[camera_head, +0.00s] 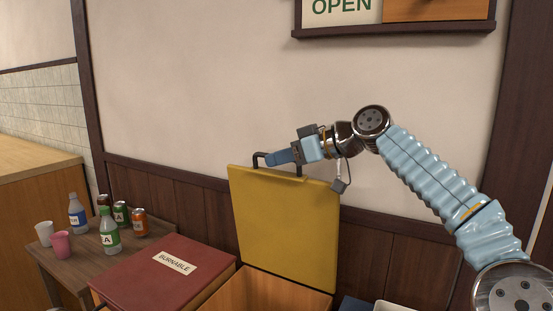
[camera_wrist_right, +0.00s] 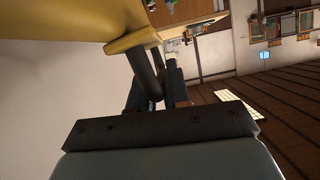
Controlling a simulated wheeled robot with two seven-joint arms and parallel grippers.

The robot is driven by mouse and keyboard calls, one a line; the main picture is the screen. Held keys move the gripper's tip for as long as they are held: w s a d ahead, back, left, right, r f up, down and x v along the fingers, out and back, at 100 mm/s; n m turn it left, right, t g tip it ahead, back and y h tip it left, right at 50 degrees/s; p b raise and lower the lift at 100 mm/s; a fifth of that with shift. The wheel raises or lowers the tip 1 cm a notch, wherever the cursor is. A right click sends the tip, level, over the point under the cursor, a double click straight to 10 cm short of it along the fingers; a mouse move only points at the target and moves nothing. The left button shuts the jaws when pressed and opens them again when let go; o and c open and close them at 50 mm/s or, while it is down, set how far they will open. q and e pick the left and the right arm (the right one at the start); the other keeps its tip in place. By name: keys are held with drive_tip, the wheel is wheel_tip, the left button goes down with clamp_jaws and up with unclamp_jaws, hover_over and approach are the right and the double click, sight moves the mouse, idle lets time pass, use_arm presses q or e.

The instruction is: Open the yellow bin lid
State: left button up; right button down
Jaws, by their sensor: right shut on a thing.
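The yellow lid (camera_head: 285,225) stands upright, raised on its bin, in the head view. The wooden bin (camera_head: 265,295) below it shows an open top. In the right wrist view, the handle (camera_wrist_right: 147,75) passes between the fingers of my right gripper (camera_wrist_right: 160,95), beside the yellow lid (camera_wrist_right: 85,20). My left gripper is not in view.
A closed red lid (camera_head: 165,270) labelled BURNABLE is left of the yellow one. A side table (camera_head: 70,262) holds cups, bottles and cans, including a green-labelled bottle (camera_head: 110,233). The wall (camera_head: 200,90) is close behind the raised lid.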

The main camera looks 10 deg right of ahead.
drive_tip(key=shift+f, duration=0.15)
drive_tip(key=c, duration=1.4)
unclamp_jaws()
drive_tip(key=shift+w, duration=0.1)
drive_tip(key=shift+c, duration=0.2)
drive_tip(key=b+v, duration=0.1)
drive_tip(key=v, duration=1.2)
drive_tip(key=shift+d, duration=0.15)
drive_tip(key=shift+s+d, duration=0.15)
drive_tip(key=shift+s, duration=0.1)
